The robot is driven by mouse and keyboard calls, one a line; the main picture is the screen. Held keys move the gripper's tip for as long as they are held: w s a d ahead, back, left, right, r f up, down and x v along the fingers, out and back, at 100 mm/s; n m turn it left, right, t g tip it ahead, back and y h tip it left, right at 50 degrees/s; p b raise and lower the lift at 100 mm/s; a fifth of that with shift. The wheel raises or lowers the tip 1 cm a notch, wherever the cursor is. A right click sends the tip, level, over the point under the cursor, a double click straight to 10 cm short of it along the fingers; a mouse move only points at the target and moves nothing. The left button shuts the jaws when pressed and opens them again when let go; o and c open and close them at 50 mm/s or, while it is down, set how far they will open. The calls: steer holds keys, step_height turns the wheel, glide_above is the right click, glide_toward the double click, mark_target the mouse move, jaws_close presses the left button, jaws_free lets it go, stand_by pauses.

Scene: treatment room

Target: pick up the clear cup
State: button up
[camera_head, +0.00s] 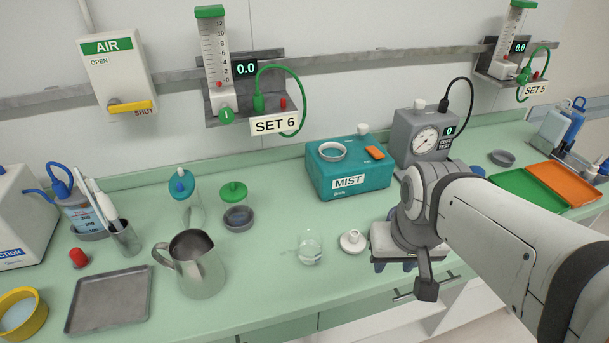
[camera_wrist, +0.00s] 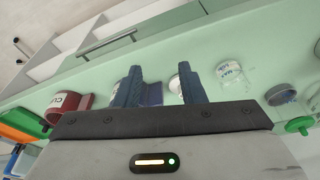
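The clear cup (camera_head: 310,247) stands on the green counter near its front edge, left of a small white round cap (camera_head: 352,241). It also shows in the wrist view (camera_wrist: 232,72), with markings on its side, to the right of both fingers. My gripper (camera_head: 394,265) is to the right of the cup and cap, over the counter's front edge, apart from the cup. In the wrist view its two blue fingers (camera_wrist: 160,88) are spread with a gap between them, holding nothing that I can see. The arm hides part of the gripper in the head view.
A metal jug (camera_head: 200,265) stands left of the cup. A green-lidded jar in a grey holder (camera_head: 238,218) and the teal MIST box (camera_head: 348,178) are behind it. The grey cuff test unit (camera_head: 420,145) stands behind my gripper.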

mark_target(310, 245)
steer(key=shift+s+a, duration=0.15)
steer(key=shift+s, duration=0.05)
steer(key=shift+o, duration=0.8)
steer(key=shift+w+a, duration=0.1)
steer(key=o, duration=0.6)
steer(key=w+a+m+g+p, duration=0.1)
steer(key=w+a+p, duration=0.1)
steer(key=w+a, duration=0.3)
steer(key=shift+w+a+r+m+p, duration=0.3)
steer(key=shift+w+a+p, duration=0.1)
steer(key=shift+w, duration=0.15)
steer(key=shift+o, duration=0.6)
steer(key=w+a+f+m+g+p, duration=0.1)
steer(key=w+a+f+m+p, duration=0.1)
steer(key=w+a, duration=0.3)
steer(key=shift+w+a+f+m+g, duration=0.35)
steer(key=shift+a+f, duration=0.2)
steer(key=shift+a, duration=0.5)
steer(key=shift+a+f+p, duration=0.2)
steer(key=shift+f, duration=1.8)
steer(key=shift+a+f+p, duration=0.15)
steer(key=shift+a+f, duration=0.05)
steer(key=shift+f, duration=1.75)
